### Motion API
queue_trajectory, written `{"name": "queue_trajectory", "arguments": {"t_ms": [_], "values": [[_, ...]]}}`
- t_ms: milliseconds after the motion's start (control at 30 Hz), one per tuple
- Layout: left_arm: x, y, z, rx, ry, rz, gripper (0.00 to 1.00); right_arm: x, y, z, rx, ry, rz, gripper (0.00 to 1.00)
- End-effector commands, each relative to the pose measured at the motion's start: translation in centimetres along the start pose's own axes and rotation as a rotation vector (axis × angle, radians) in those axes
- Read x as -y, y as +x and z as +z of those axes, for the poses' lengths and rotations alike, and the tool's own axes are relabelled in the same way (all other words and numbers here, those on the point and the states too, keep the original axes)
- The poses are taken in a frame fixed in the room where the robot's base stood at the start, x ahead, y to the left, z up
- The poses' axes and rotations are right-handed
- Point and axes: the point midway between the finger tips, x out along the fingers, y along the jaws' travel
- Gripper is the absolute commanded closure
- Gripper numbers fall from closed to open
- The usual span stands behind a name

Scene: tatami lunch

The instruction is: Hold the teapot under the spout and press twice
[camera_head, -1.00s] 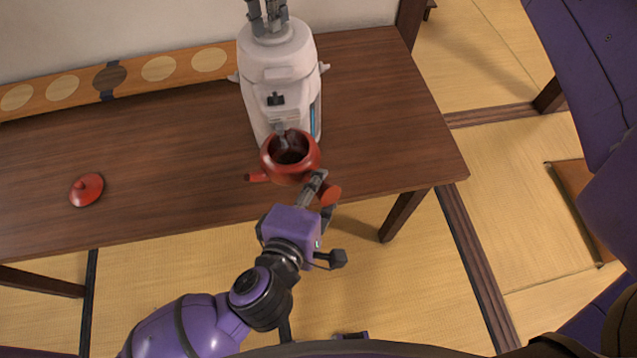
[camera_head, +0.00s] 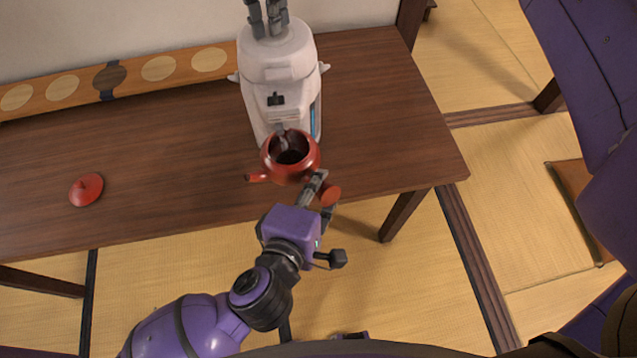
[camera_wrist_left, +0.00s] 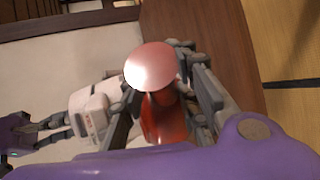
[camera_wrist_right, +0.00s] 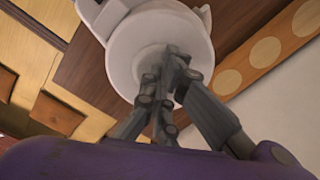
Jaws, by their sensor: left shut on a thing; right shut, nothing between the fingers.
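A red teapot (camera_head: 290,157) without its lid is held upright under the spout (camera_head: 280,128) of a white dispenser (camera_head: 277,68). My left gripper (camera_head: 318,192) is shut on the teapot's handle (camera_head: 330,195); the handle's round end also shows in the left wrist view (camera_wrist_left: 150,65). My right gripper (camera_head: 268,20) is shut and empty at the top of the dispenser. In the right wrist view its fingertips (camera_wrist_right: 168,80) are over the middle of the dispenser's round white top (camera_wrist_right: 150,45); I cannot tell whether they touch it. The red lid (camera_head: 87,188) lies on the table at the left.
The brown wooden table (camera_head: 400,120) is mostly bare around the dispenser. A long wooden board with pale discs (camera_head: 160,68) lies along the wall. Tatami floor (camera_head: 390,290) is in front, and a brown cushion (camera_head: 585,200) lies at the right.

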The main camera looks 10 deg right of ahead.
Motion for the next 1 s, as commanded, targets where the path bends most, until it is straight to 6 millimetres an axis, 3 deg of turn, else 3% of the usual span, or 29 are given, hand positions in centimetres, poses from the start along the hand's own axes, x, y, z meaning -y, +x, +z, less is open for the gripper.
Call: {"name": "queue_trajectory", "arguments": {"t_ms": [733,1000], "values": [[-0.2,0.0,0.0,0.001,0.001,0.004,1.0,0.0,-3.4,0.0,0.0,0.0,0.001,1.0],[-0.2,0.0,0.0,0.001,0.001,0.004,1.0,0.0,-3.7,0.0,0.0,0.0,0.001,1.0]]}}
